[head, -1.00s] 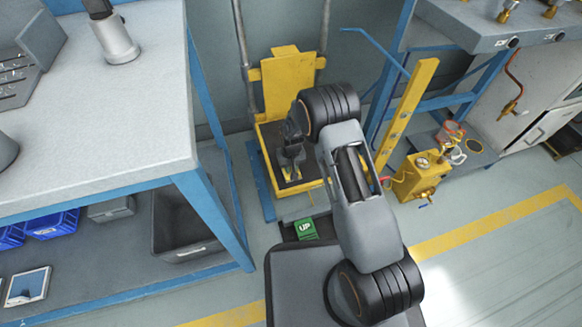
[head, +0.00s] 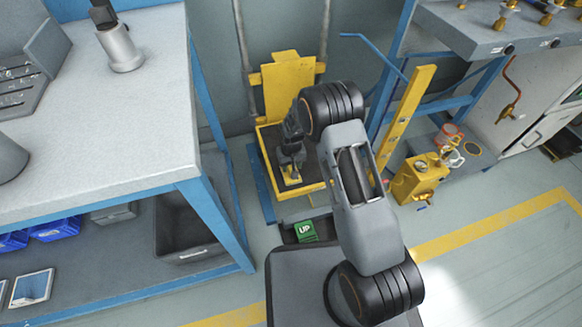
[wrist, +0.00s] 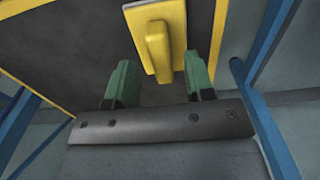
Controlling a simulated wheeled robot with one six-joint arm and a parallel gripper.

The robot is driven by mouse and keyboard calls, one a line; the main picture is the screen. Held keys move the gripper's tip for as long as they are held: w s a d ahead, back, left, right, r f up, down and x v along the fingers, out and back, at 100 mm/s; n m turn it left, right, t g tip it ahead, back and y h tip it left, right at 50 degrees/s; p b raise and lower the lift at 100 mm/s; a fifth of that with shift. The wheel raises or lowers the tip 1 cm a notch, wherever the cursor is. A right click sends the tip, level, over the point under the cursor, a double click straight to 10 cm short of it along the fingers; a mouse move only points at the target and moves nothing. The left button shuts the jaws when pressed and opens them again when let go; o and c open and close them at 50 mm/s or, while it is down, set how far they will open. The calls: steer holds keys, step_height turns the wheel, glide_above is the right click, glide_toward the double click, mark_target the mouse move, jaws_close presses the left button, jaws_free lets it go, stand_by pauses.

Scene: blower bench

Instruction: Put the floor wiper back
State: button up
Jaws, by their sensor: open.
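A yellow block with a raised grip, which looks like the floor wiper (head: 291,174), lies on the dark platform (head: 267,138) of a yellow-framed stand. In the wrist view the wiper (wrist: 155,38) is ahead of my gripper, its raised grip pointing down between the two green fingers. My gripper (wrist: 159,72) is open, with one finger on each side of the grip and a visible gap to it. In the head view my gripper (head: 291,152) is over the platform, and my arm hides part of the stand's right side.
A blue-legged bench (head: 120,150) stands left, with a grey bin (head: 185,225) beneath. A yellow drilled post (head: 407,125) and a yellow pump unit (head: 419,178) are close on the right. A green UP pedal (head: 306,231) is in front of the stand. Open floor lies at lower right.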

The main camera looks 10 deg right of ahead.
step_height(320, 180, up, 9)
steer(key=p, duration=0.3)
step_height(320, 180, up, 11)
glide_above(291, 169)
steer(key=s+d, duration=0.4)
steer(key=s+d+r+m+t, duration=0.1)
steer(key=s+d+r, duration=0.2)
steer(key=s+r, duration=0.3)
steer(key=s+d+r+m+t, duration=0.1)
steer(key=s+d+r, duration=0.2)
steer(key=s+r, duration=0.4)
steer(key=s, duration=0.5)
steer(key=shift+d+t, duration=0.3)
steer(key=shift+d, duration=0.05)
steer(key=shift+w, duration=0.1)
step_height(291, 169, up, 37)
steer(key=t+p, duration=0.1)
steer(key=p, duration=3.4)
steer(key=shift+a, duration=0.1)
